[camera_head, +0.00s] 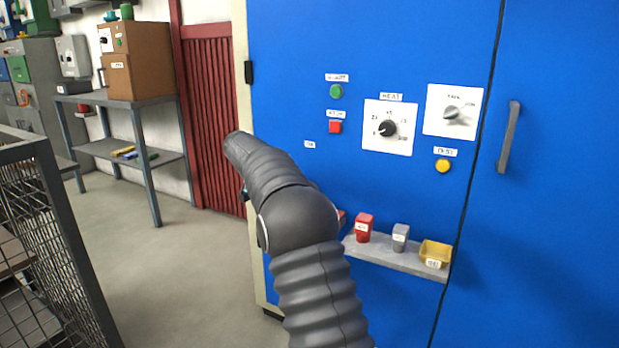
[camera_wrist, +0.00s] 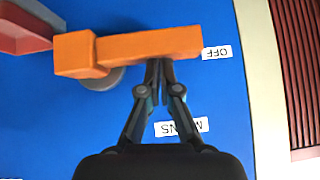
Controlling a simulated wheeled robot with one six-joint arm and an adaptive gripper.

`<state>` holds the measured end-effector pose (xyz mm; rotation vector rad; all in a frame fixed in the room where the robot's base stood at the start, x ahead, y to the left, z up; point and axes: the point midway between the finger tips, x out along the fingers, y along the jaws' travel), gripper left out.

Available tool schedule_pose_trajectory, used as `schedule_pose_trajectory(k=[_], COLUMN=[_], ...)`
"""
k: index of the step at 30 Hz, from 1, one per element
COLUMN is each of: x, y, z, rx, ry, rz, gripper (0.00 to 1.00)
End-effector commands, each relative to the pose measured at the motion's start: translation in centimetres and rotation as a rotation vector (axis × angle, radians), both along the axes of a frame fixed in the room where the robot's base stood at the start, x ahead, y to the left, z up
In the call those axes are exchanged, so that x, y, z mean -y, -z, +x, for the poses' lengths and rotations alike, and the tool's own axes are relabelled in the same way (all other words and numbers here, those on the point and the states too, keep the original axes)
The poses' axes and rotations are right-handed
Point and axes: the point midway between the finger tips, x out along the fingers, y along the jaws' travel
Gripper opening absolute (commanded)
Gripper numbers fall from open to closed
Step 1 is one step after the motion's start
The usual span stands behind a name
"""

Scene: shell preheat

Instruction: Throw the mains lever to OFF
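The orange mains lever (camera_wrist: 150,48) lies almost level across the upper part of the wrist view, its thick end on the left over a grey round pivot (camera_wrist: 102,80). Its thin end reaches the white OFF label (camera_wrist: 217,52) at the right. A MAINS label (camera_wrist: 182,127), upside down, is partly covered by a finger. My gripper (camera_wrist: 158,66) has its fingertips together at the lever's lower edge in the picture. I cannot tell whether they touch it. In the head view my arm hides the lever and gripper.
The blue cabinet (camera_head: 290,60) carries a green button (camera_head: 336,91), a red button (camera_head: 335,127), a heat dial (camera_head: 387,129) and a yellow button (camera_head: 442,166). A small shelf (camera_head: 385,257) juts out, holding blocks and a yellow tray (camera_head: 436,252). A mesh cage (camera_head: 60,220) stands left; floor between is clear.

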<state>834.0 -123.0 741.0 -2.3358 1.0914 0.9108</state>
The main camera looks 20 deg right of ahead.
Motion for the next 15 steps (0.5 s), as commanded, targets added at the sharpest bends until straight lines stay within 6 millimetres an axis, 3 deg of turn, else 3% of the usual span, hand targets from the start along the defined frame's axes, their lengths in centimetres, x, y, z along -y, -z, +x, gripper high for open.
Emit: schedule_pose_trajectory(k=[15], x=[-0.49], y=[0.70], z=[0.17], rx=[-0.004], ry=[-0.003], rz=[0.005], gripper=[0.00])
